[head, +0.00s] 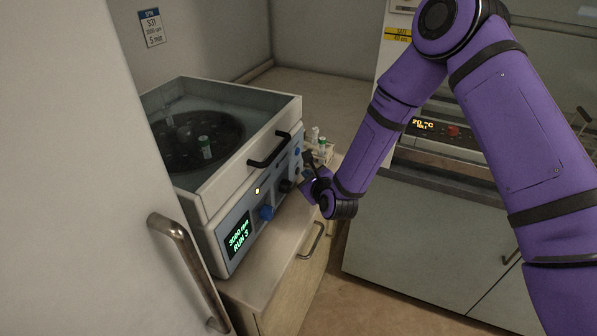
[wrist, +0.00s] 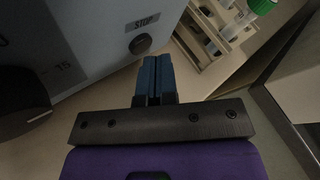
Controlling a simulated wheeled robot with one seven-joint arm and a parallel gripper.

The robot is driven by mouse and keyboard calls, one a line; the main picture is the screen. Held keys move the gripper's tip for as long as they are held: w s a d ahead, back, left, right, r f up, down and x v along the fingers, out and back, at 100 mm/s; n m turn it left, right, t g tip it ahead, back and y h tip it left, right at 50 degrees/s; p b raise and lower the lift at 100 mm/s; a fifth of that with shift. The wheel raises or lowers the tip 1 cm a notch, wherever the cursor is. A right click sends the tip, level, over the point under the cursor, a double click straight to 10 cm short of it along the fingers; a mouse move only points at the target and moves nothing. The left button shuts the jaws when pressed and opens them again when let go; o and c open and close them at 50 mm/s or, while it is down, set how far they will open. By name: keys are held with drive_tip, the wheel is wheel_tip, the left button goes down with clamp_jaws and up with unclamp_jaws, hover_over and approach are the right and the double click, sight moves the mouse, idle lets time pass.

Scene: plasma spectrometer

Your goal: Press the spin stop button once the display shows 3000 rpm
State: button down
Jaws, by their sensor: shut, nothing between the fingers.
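The spin machine (head: 215,212) stands on a cabinet at left in the head view. Its green display (head: 238,236) reads 3000 rpm and RUN 3. In the wrist view, the round dark stop button (wrist: 139,44) sits under a STOP label (wrist: 143,22) on the grey front panel. I cannot make the button out in the head view, where my gripper is close to it. My gripper (wrist: 157,60) is shut and empty, its blue fingertips just below and right of the button in the picture. Whether they touch the panel cannot be told.
A dark knob (wrist: 22,95) is left of the fingers in the wrist view. A blue knob (head: 266,213) and a lid handle (head: 268,150) are on the machine's front. A rack with capped tubes (head: 322,148) stands behind my gripper. A door handle (head: 187,270) is at front left.

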drive_tip(key=shift+w+a, duration=0.15)
drive_tip(key=shift+a, duration=0.25)
idle(0.5)
drive_tip(key=shift+d, duration=0.15)
drive_tip(key=shift+s+d, duration=0.3)
drive_tip(key=shift+d, duration=0.4)
drive_tip(key=shift+s+d, duration=0.3)
drive_tip(key=shift+d, duration=0.45)
drive_tip(key=shift+s+d, duration=0.25)
drive_tip(key=shift+d, duration=0.55)
drive_tip(key=shift+s+d, duration=0.3)
drive_tip(key=shift+d, duration=0.45)
